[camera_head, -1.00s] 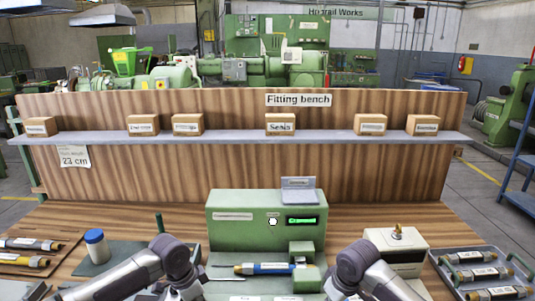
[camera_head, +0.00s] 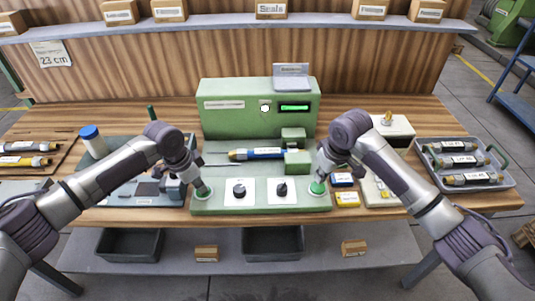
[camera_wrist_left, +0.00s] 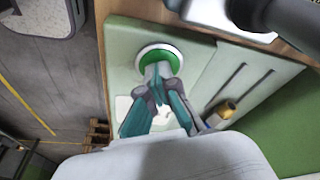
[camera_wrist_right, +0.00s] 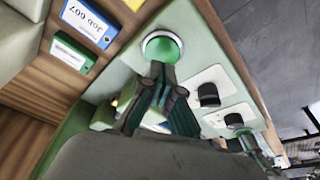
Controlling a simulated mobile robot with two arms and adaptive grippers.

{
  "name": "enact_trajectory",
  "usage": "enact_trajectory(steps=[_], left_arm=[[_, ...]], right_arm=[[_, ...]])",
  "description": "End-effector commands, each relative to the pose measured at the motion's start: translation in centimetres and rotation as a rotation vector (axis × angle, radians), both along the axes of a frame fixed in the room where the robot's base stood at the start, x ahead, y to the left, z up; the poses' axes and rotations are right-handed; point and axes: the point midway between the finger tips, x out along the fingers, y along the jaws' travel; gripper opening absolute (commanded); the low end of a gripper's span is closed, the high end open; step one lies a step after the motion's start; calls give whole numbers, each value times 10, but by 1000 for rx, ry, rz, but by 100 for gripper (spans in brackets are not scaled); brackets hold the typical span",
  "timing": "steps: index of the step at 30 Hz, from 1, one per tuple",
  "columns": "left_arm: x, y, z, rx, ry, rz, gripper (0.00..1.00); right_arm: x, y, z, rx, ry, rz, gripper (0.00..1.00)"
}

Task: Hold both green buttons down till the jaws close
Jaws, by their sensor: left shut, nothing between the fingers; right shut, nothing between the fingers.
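A green bench machine (camera_head: 225,128) has a low front panel with a green button at each end. My left gripper (camera_head: 199,184) is shut and empty, its tips over the left button (camera_head: 204,193). In the left wrist view the tips (camera_wrist_left: 158,70) overlap that button (camera_wrist_left: 178,52). My right gripper (camera_head: 320,179) is shut and empty at the right button (camera_head: 317,188); in the right wrist view its tips (camera_wrist_right: 161,70) overlap the button (camera_wrist_right: 162,47). I cannot tell how far either button is pressed. A blue-labelled cylinder (camera_head: 262,153) lies by the green jaw blocks (camera_head: 297,162).
Two black knobs on white plates (camera_head: 261,191) sit between the buttons. A tray of cylinders (camera_head: 512,178) stands right. Blue and yellow labelled boxes (camera_head: 347,199) lie close by my right gripper. A blue-capped bottle (camera_head: 95,147) stands left.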

Motion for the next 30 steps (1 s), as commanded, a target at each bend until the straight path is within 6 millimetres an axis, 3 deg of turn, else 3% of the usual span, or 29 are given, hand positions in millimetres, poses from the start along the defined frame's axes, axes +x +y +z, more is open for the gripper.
enact_trajectory(steps=[13, 25, 30], left_arm=[[-2, 1, -3, 3, 5, 0, 0], [-1, 1, -2, 3, 5, -1, 0], [-1, 1, 13, 2, 3, 1, 0]], right_arm=[[1, 0, 43, 2, -5, 0, 0], [1, 1, 46, 2, -4, 1, 0], [1, 1, 46, 2, -4, 1, 0]])
